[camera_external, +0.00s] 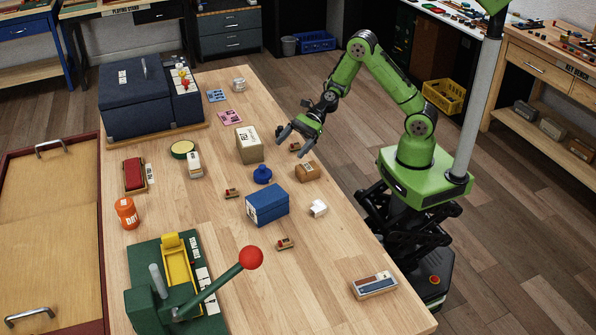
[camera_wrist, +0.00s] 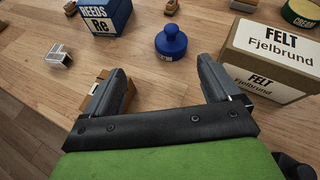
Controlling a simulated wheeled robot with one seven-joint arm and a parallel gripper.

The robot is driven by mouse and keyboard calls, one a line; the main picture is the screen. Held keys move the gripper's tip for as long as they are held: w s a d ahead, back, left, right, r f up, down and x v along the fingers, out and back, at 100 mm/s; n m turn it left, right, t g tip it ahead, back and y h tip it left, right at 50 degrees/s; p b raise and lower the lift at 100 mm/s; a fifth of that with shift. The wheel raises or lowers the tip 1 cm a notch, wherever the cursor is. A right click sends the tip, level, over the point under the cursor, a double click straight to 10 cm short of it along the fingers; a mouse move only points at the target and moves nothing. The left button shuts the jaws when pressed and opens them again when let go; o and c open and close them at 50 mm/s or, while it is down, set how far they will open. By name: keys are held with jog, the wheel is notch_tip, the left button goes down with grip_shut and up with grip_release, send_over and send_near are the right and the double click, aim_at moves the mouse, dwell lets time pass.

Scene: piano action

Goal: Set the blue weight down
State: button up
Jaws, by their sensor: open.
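The blue weight (camera_external: 262,174) is a round squat piece with a knob on top. It stands upright on the wooden table (camera_external: 325,270), between the felt box and the blue reeds box. In the wrist view the blue weight (camera_wrist: 171,42) stands beyond my fingertips, roughly between their lines and apart from both. My gripper (camera_external: 289,140) is open and empty at the table's right side, near the felt box; its two spread fingers also show in the wrist view (camera_wrist: 162,75).
The felt box (camera_external: 249,145) stands close to my gripper, at the right in the wrist view. A green press (camera_external: 175,290) with a red-knobbed lever stands at the front left.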

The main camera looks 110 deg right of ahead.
jog(key=s+a+r+n+g, duration=0.1)
jog(key=a+n, duration=0.1)
jog(key=n, duration=0.1)
jog(key=s+a+r+n+g, duration=0.1)
jog(key=a+r+n, duration=0.1)
jog(key=a+n, duration=0.1)
jog(key=s+a+r+n+g, duration=0.1)
jog(key=a+n, duration=0.2)
jog(key=shift+r, duration=0.2)
jog(key=s+a+r+n+g+h, duration=0.1)
jog(key=s+r+n, duration=0.3)
jog(key=s+n, duration=0.6)
jog(key=s+a+r+n+g+h, duration=0.2)
jog(key=s+r+n+h, duration=0.2)
jog(key=s+n, duration=0.6)
jog(key=s, duration=0.3)
jog(key=shift+s+a+r+n, duration=0.25)
jog(key=shift+a+r+n, duration=0.05)
jog(key=shift+a+r, duration=0.1)
notch_tip(320, 180, up, 11)
jog(key=p, duration=1.1)
notch_tip(320, 180, down, 10)
jog(key=b, duration=1)
jog(key=shift+f, duration=0.25)
